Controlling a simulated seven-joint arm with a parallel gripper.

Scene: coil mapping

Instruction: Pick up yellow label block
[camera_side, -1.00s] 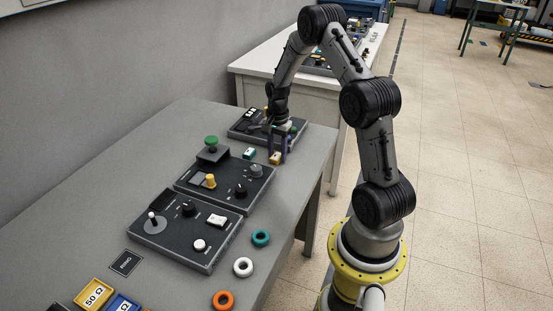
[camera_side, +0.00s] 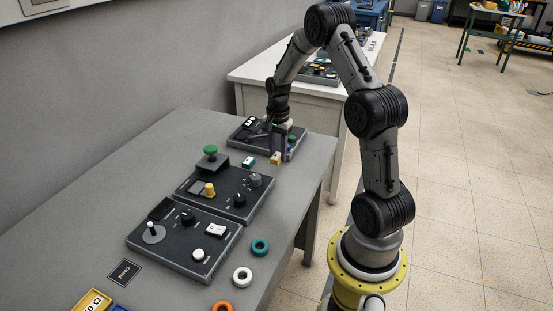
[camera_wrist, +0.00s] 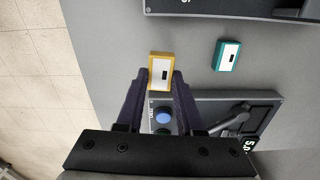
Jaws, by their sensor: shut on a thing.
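The yellow label block (camera_wrist: 161,59), with a white face and a small dark mark, sits between the fingertips of my gripper (camera_wrist: 160,76) in the wrist view. My gripper is shut on it. In the side view the block (camera_side: 275,159) shows small at the tips of my gripper (camera_side: 279,153), at or just above the grey table near the far panel. I cannot tell whether it touches the table.
A teal label block (camera_wrist: 227,56) lies beside the yellow one. The far panel (camera_side: 243,133) stands close behind my gripper. Two more dark panels (camera_side: 222,201) and several rings (camera_side: 243,276) are nearer the camera. Bare table (camera_side: 150,140) lies at left.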

